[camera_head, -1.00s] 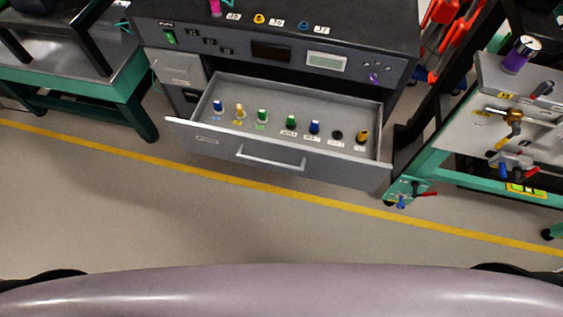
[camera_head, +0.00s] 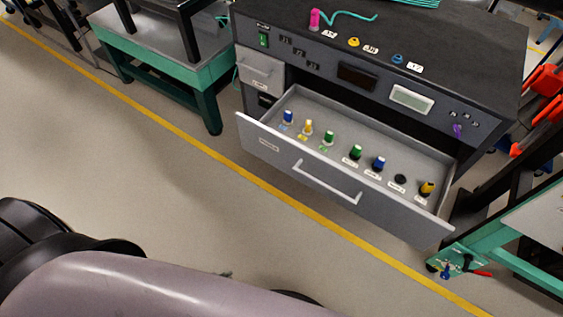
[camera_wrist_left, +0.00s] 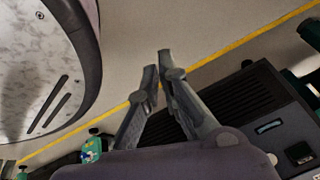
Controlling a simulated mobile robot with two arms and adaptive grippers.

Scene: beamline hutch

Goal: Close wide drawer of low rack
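The low rack (camera_head: 400,55) is a dark cabinet with a black top, in the upper right of the head view. Its wide grey drawer (camera_head: 285,158) is pulled out, with a light bar handle (camera_head: 327,183) on its front. Several coloured knobs stand in a row inside. Only a small dark tip, seemingly of my left gripper (camera_head: 225,274), shows past my body, on the near side of the drawer and apart from it. In the left wrist view the left gripper's fingers (camera_wrist_left: 158,76) are nearly together with nothing between them. My right gripper is out of view.
A small grey drawer (camera_head: 261,70) sits at the rack's left. A green-framed table (camera_head: 165,70) stands left, and a green-legged stand (camera_head: 490,240) is close at the right. Open floor (camera_head: 190,190) with a yellow line lies in front of the drawer.

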